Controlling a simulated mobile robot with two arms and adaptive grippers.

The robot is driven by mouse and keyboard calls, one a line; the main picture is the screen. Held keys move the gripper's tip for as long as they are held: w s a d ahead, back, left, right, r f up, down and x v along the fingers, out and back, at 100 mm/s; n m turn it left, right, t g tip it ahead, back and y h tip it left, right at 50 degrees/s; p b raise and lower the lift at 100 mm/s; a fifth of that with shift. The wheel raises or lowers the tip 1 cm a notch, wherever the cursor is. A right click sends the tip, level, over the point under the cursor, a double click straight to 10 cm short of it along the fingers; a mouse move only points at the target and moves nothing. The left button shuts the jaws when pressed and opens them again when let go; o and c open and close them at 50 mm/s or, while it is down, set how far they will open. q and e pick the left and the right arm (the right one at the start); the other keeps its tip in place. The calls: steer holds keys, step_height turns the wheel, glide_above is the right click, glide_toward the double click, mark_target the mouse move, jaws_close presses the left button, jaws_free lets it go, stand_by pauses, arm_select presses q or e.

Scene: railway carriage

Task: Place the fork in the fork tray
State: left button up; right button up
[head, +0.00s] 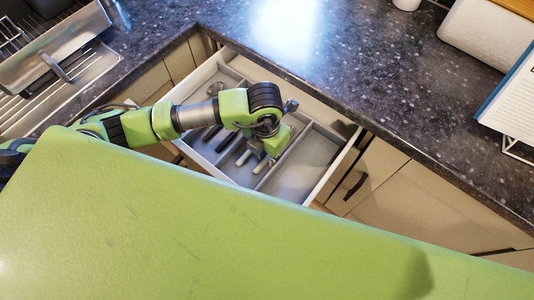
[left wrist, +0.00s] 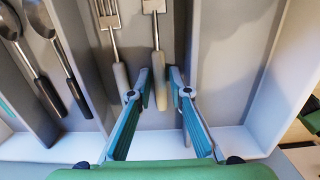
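A fork (left wrist: 161,82) with a pale handle lies in a grey drawer compartment in the left wrist view. A second, similar fork (left wrist: 119,72) lies to its left in the same compartment, the fork tray (left wrist: 179,32). My left gripper (left wrist: 162,88) has its blue fingers on either side of the first fork's handle, with small gaps visible. In the head view my left gripper (head: 272,152) reaches down into the open drawer (head: 332,182) and hides part of the cutlery. The fork tines run out of the wrist view's top edge. My right gripper is not in view.
Spoons with dark handles (left wrist: 48,92) lie in the compartment to the left, behind a divider. An empty compartment (left wrist: 228,70) lies to the right. A dark speckled countertop (head: 390,100) surrounds the drawer, with a dish rack (head: 55,55) at upper left.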

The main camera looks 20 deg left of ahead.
arm_select(q)
steer(key=shift+r, duration=0.15)
step_height(320, 180, up, 12)
steer(key=b, duration=0.1)
steer(key=shift+s+b, duration=0.25)
steer(key=shift+b, duration=0.05)
stand_by(0.4)
